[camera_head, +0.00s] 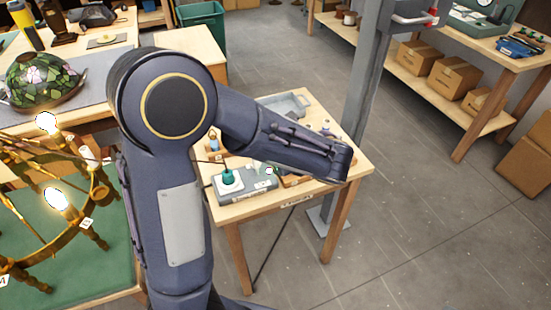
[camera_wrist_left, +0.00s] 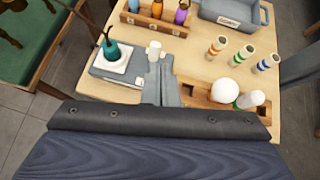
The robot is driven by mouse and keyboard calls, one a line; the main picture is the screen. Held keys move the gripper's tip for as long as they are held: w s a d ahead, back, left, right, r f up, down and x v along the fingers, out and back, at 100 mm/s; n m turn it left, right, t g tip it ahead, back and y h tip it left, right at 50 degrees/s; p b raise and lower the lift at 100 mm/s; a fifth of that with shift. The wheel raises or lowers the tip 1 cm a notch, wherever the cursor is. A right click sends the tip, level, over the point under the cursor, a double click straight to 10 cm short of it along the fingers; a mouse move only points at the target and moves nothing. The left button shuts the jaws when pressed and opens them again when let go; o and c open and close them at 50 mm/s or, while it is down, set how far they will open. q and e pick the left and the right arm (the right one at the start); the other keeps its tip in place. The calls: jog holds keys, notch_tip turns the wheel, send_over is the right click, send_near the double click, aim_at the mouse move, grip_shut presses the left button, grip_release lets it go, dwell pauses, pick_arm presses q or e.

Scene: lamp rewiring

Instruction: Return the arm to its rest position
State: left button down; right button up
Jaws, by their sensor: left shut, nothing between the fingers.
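My left arm (camera_head: 300,152) spans the head view from the bottom and reaches right, over a small wooden table. Its fingers are hidden behind the arm there. In the left wrist view my left gripper (camera_wrist_left: 158,82) has its grey fingers together, empty, above the table. Just beyond the fingertips stands a small white cylinder (camera_wrist_left: 154,49); I cannot tell whether they touch. Left of them is a grey box (camera_wrist_left: 120,85) with a teal bulb-shaped piece (camera_wrist_left: 111,50) on a white pad. My right gripper is in neither view.
A wooden block (camera_wrist_left: 195,97) holds a white globe bulb (camera_wrist_left: 224,91). Several banded tubes (camera_wrist_left: 217,48) and a grey tray (camera_wrist_left: 232,14) are near. A grey post (camera_head: 368,90) rises by the table. A lit brass chandelier (camera_head: 60,215) and stained-glass shade (camera_head: 45,80) stand left.

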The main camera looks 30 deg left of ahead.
pick_arm(q)
jog(key=shift+w+r, duration=0.1)
jog(key=shift+r, duration=0.05)
dwell(0.4)
jog(key=s+a+n+g+h, duration=0.4)
jog(key=s+n+h, duration=0.2)
jog(key=s+n, duration=0.7)
jog(key=s+d+r+n+t+h, duration=0.2)
jog(key=s+d+n+t+h, duration=0.2)
jog(key=s+d+n+h, duration=0.3)
jog(key=s+n, duration=0.2)
jog(key=n, duration=0.3)
jog(key=shift+d, duration=0.15)
